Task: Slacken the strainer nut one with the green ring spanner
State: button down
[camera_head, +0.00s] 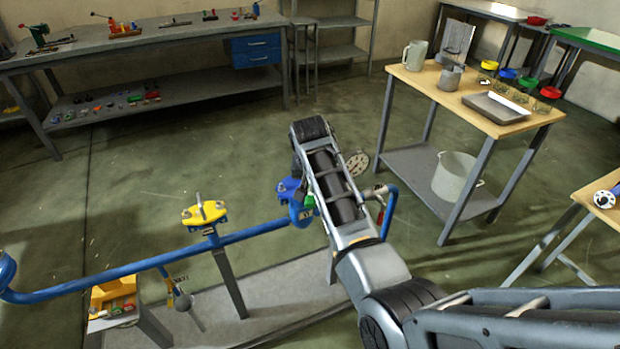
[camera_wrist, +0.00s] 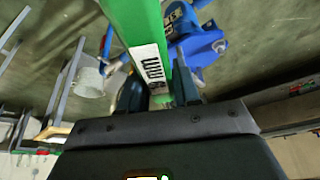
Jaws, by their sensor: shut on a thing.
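My gripper (camera_wrist: 160,92) is shut on the green ring spanner (camera_wrist: 138,28), whose green shaft with a white label runs up out of the wrist view. A small green part of the spanner (camera_head: 309,202) shows beside my arm in the head view. The blue strainer body (camera_head: 287,188) is on the pipe just left of my arm. A blue fitting (camera_wrist: 202,42) also shows right of the spanner in the wrist view. The spanner's ring end is out of the wrist view, and I cannot tell whether it is on the nut. The strainer nut is not clearly visible.
A blue pipe (camera_head: 130,268) runs left from the strainer, past a yellow-topped post fitting (camera_head: 205,213). A yellow bin (camera_head: 113,293) stands at lower left. A wooden-topped table (camera_head: 520,118) with vessels stands at right. Open green floor lies behind the pipe.

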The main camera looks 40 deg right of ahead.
jog(key=shift+f, duration=0.15)
jog(key=shift+f+b, duration=1.1)
jog(key=shift+f, duration=0.7)
jog(key=shift+f+b, duration=0.6)
jog(key=shift+f, duration=1.15)
dwell(0.3)
jog(key=shift+s, duration=0.1)
dwell(0.5)
jog(key=shift+s+d+n+t+y+p, duration=0.3)
jog(key=shift+s+d+n+y+p, duration=0.1)
jog(key=shift+s+d+n+p, duration=0.7)
jog(key=shift+w+a, duration=0.1)
jog(key=shift+w, duration=0.1)
